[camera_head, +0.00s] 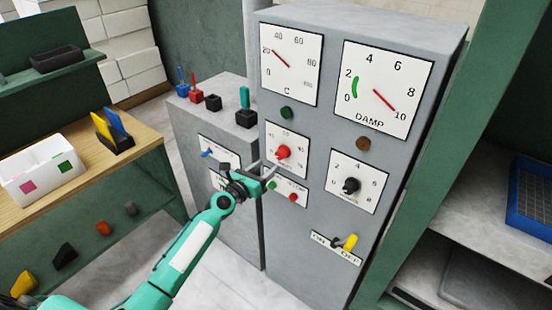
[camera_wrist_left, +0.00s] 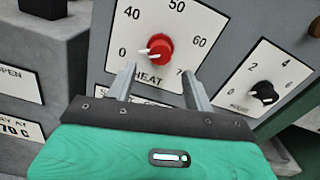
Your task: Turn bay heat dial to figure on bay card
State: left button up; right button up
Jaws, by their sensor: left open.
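The heat dial is a red knob (camera_head: 283,152) on a white HEAT scale plate on the grey cabinet front. In the left wrist view the red knob (camera_wrist_left: 159,49) has a white pointer aimed left, near the 0 side of the scale. The bay card (camera_wrist_left: 18,122) is cut by that view's left edge; its visible part reads "AY AT 70 C". My left gripper (camera_head: 265,168) is open and empty, just in front of and below the knob. Its fingertips (camera_wrist_left: 158,69) lie either side below the knob, apart from it. My right gripper is not in view.
A yellow-handled switch (camera_head: 350,242) is lower. Gauges are above. A lower grey cabinet (camera_head: 240,135) with several coloured handles stands left. A wooden bench (camera_head: 120,150) is further left.

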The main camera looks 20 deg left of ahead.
aim_at(278, 157)
pick_arm(q)
jog(key=shift+b+x, duration=0.35)
jog(key=shift+x, duration=2.75)
jog(key=shift+c, duration=0.4)
jog(key=c, duration=0.9)
jog(key=shift+f, duration=0.1)
